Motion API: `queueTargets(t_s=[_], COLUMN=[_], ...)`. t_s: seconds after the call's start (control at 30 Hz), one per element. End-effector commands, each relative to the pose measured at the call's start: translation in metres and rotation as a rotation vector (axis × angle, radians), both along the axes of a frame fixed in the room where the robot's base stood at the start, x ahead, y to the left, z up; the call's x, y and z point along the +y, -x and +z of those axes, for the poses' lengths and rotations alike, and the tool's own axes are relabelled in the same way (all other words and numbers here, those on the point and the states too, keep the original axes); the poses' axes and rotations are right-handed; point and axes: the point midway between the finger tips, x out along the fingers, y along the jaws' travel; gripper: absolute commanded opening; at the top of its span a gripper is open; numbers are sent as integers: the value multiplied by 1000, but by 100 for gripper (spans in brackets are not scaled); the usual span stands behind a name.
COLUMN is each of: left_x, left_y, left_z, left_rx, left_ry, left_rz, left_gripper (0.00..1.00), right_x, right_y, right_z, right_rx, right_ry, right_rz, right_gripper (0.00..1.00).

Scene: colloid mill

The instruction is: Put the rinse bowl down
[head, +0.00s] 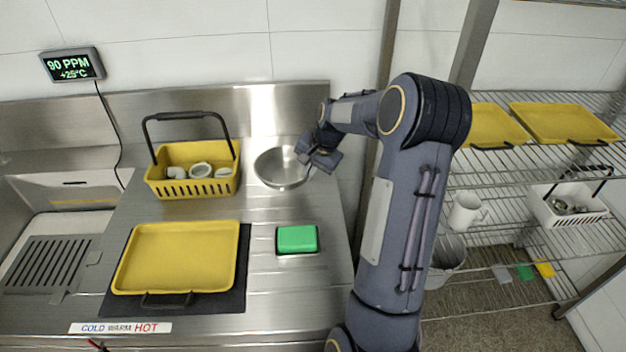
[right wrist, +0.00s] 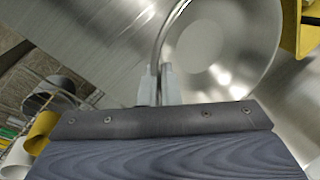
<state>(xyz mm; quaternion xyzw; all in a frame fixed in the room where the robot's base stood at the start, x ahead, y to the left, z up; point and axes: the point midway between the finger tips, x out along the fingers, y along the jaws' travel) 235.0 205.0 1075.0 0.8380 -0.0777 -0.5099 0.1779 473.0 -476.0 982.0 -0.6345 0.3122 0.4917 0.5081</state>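The rinse bowl (head: 280,168), a round shiny metal bowl, is over the right back part of the steel counter in the head view, with its open side up. My right gripper (head: 312,160) is at its right edge. In the right wrist view the two fingers (right wrist: 159,85) are close together on the rim of the bowl (right wrist: 225,45). I cannot tell whether the bowl's underside touches the counter (head: 270,215). My left gripper is in neither view.
A yellow basket (head: 160,187) with a raised black handle and white cups stands left of the bowl. A yellow tray (head: 178,257) on a dark mat and a green sponge (head: 297,239) lie nearer. Bare counter separates bowl and sponge. A wire rack (head: 510,160) stands right.

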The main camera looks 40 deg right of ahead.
Motion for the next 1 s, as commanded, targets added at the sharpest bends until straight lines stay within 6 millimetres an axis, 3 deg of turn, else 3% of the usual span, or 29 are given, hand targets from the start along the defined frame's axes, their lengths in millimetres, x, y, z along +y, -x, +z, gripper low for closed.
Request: queueTargets(t_s=[0.27, 0.47, 0.83, 1.0], left_x=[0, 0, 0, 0], left_y=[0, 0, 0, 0], left_z=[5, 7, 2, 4], left_rx=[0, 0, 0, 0], left_ry=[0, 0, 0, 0], left_rz=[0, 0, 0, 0], left_gripper=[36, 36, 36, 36], right_x=[-14, -13, -13, -13], right_y=[4, 3, 2, 3], right_z=[-16, -44, -50, -49], right_rx=[0, -1, -2, -1], right_ry=[-1, 0, 1, 0], right_rz=[-3, 0, 1, 1], right_gripper=[0, 0, 0, 25])
